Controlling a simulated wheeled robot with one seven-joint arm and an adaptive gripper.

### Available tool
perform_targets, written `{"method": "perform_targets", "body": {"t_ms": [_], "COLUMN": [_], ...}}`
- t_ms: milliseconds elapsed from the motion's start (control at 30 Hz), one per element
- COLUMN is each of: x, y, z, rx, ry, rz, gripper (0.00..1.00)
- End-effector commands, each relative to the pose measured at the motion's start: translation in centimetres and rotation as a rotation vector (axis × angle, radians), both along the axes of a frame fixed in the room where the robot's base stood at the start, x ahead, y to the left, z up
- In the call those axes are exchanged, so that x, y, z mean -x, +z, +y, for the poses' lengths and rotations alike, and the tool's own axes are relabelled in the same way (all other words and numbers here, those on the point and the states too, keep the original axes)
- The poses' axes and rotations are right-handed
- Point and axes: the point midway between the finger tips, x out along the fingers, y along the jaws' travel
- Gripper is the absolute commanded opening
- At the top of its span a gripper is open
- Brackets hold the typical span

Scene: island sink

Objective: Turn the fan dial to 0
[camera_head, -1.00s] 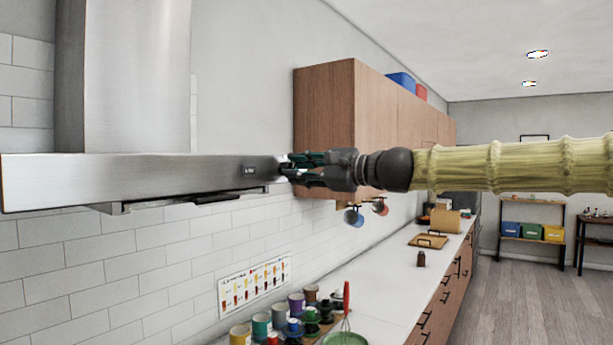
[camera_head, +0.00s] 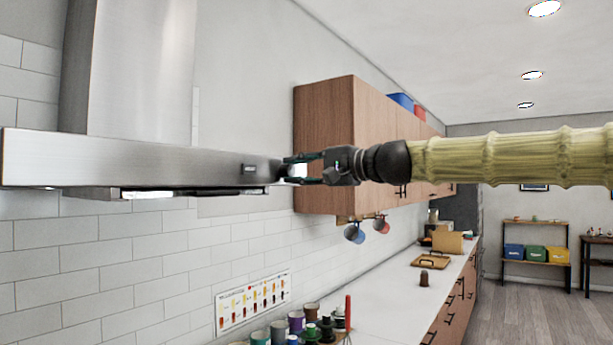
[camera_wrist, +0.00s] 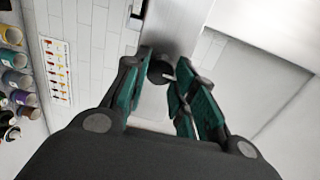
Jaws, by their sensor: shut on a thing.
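The fan dial (camera_wrist: 159,72) is a small dark round knob with a pale mark, on the end of the steel range hood (camera_wrist: 160,35). In the wrist view my gripper (camera_wrist: 162,66) has its green-padded fingers on either side of the dial, shut on it. In the head view my gripper (camera_head: 290,171) meets the right end of the hood's front band (camera_head: 120,164), beside a small dark display (camera_head: 254,170). The display's text is too small to read. The fingers largely hide the dial there, and its setting cannot be read.
A wooden wall cabinet (camera_head: 322,150) stands behind my gripper, with mugs (camera_head: 354,233) hanging below it. Several coloured jars (camera_head: 297,322) stand on the white counter (camera_head: 395,300) below. A chart (camera_head: 252,302) is on the tiled wall. The space under the hood is open.

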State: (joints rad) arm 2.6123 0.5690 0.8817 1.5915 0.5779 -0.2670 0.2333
Motion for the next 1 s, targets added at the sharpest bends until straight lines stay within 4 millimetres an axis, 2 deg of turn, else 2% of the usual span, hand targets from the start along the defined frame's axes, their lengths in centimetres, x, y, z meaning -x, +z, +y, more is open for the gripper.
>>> {"method": "perform_targets", "body": {"t_ms": [433,467,567,600,1000], "x": [0.08,0.08,0.07,0.06,0.32], "y": [0.33,0.33,0.29,0.25,0.13], "z": [0.13,0.13,0.10,0.07,-0.54], "rx": [0.006,0.006,0.006,0.006,0.006], "ry": [0.001,0.001,0.001,-0.001,-0.002], "rz": [-0.013,-0.013,-0.013,-0.011,-0.011], "gripper": [0.03,0.28,0.47,0.50,0.50]}}
